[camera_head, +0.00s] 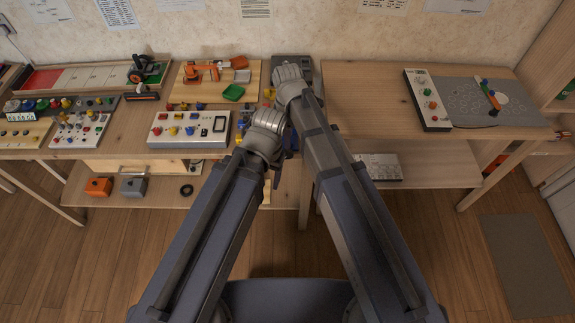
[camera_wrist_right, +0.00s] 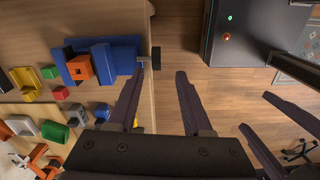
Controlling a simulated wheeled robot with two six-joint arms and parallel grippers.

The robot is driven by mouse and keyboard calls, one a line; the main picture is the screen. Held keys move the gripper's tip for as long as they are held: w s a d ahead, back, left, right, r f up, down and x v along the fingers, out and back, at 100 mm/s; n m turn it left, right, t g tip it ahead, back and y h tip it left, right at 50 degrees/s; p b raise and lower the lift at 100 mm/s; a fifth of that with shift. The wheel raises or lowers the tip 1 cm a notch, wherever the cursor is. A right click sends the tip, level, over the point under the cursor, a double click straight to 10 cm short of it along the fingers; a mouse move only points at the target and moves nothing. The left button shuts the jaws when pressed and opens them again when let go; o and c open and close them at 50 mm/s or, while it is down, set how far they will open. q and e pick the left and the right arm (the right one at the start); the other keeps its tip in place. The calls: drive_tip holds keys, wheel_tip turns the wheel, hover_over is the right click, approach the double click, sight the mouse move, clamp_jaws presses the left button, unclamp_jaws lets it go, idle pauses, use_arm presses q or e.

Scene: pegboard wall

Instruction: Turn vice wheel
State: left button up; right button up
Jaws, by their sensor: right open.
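The blue vice (camera_wrist_right: 122,50) sits at the table edge in the right wrist view, with an orange block (camera_wrist_right: 79,68) in it. Its dark wheel (camera_wrist_right: 156,58) sticks out past the table edge on a short shaft. My right gripper (camera_wrist_right: 160,76) is open and empty; the wheel appears just beyond its fingertips, roughly between them, and I cannot tell whether they touch. In the head view my arms mostly hide the vice, and the right gripper (camera_head: 290,82) is seen from behind. My left gripper (camera_head: 267,123) is close by; its two fingers (camera_wrist_right: 254,110) seem apart at right in the wrist view.
Small coloured blocks (camera_wrist_right: 58,93) lie beside the vice. A control panel (camera_head: 189,129) stands left of my arms, and a switch box (camera_head: 428,99) stands on the right table. A dark cabinet (camera_wrist_right: 255,35) stands across the floor.

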sight(287, 151)
drive_tip(key=shift+w+a+f+n, duration=0.2)
drive_tip(key=shift+w+f+n, duration=0.15)
drive_tip(key=shift+w+n, duration=0.1)
drive_tip(key=shift+s, duration=0.1)
wheel_tip(287, 151, down, 8)
drive_tip(key=b, duration=0.8)
use_arm(q)
wheel_tip(287, 151, down, 8)
drive_tip(key=shift+s+f, duration=0.25)
drive_tip(key=shift+s, duration=0.1)
use_arm(e)
drive_tip(key=shift+r, duration=0.1)
clamp_jaws()
